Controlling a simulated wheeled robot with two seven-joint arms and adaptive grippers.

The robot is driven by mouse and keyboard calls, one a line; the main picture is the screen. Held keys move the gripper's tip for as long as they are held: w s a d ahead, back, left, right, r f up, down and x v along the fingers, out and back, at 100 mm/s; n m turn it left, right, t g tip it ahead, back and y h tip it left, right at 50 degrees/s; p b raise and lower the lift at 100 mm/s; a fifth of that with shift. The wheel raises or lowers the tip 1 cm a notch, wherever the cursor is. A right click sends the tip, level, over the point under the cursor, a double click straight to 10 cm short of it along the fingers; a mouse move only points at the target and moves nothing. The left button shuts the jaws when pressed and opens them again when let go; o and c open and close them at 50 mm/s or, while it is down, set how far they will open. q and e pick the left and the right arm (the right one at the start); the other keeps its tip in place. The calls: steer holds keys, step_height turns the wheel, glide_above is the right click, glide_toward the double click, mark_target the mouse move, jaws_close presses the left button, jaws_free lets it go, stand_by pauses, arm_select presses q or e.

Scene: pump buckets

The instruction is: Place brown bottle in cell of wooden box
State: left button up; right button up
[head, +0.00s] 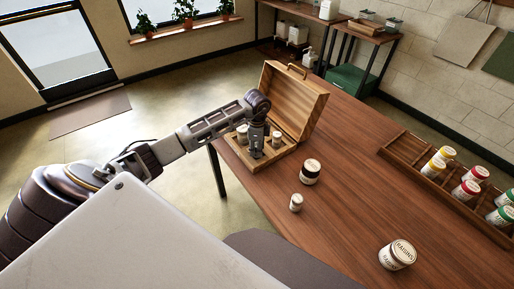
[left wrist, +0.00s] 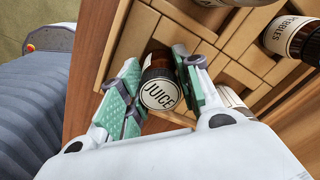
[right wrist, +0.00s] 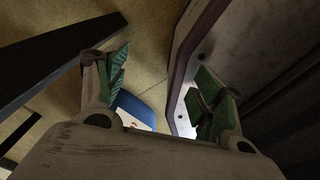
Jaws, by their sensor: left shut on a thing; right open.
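The wooden box (head: 303,98) stands with its lid open at the far left of the table. Its divided cells (left wrist: 205,20) show in the left wrist view. My left gripper (head: 256,152) is over the box's front part. My right gripper (right wrist: 160,85) is open and empty, away from the box.
A dark-capped jar (head: 310,172), a small white bottle (head: 296,202) and a raisins jar (head: 397,254) stand on the table (head: 340,215). A wooden rack (head: 405,150) holds several jars at right.

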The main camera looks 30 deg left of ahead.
arm_select(q)
steer(key=o, duration=0.7)
steer(key=shift+o, duration=1.8)
steer(key=shift+r, duration=0.8)
step_height(320, 180, up, 4)
steer(key=shift+r, duration=0.25)
step_height(320, 180, up, 5)
steer(key=shift+f, duration=0.2)
steer(key=shift+r, duration=0.75)
arm_select(e)
steer(key=shift+w+a, duration=0.2)
steer(key=shift+w, duration=0.35)
steer(key=shift+w+a, duration=0.2)
steer(key=shift+w, duration=0.3)
